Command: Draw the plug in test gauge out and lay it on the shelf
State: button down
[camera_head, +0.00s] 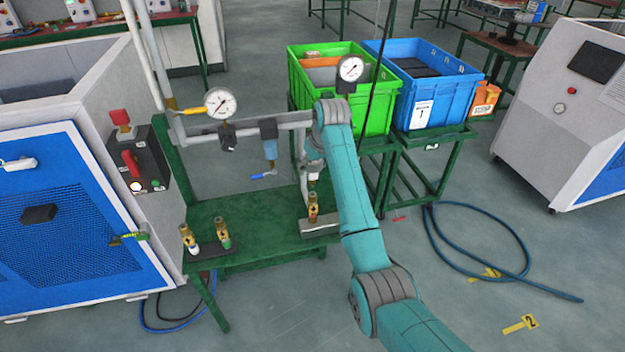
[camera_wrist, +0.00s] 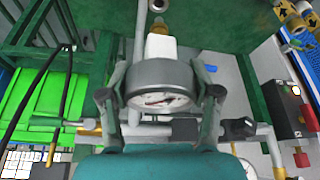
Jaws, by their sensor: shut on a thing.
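The test gauge (camera_wrist: 165,82) is a round grey-rimmed gauge between the two fingers of my gripper (camera_wrist: 161,92) in the wrist view. My gripper is shut on its rim. A white body (camera_wrist: 160,48) and a brass fitting (camera_wrist: 158,20) extend from the gauge. In the head view my arm hides the gauge and most of my gripper. A brass coupling (camera_head: 313,207) stands upright on a grey block below my gripper. I cannot tell whether the gauge is seated in it. The green shelf (camera_head: 265,240) lies beneath; it also shows in the wrist view (camera_wrist: 217,22).
Two brass couplings (camera_head: 188,237) (camera_head: 222,232) stand on the shelf's left front. A pipe above carries a white gauge (camera_head: 220,103) and a blue-bodied filter (camera_head: 270,150). Green (camera_head: 375,115) and blue (camera_head: 440,105) crates stand behind. Shelf surface between the couplings is clear.

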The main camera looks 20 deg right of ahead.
jog(key=shift+r, duration=0.15)
jog(key=shift+r, duration=1.35)
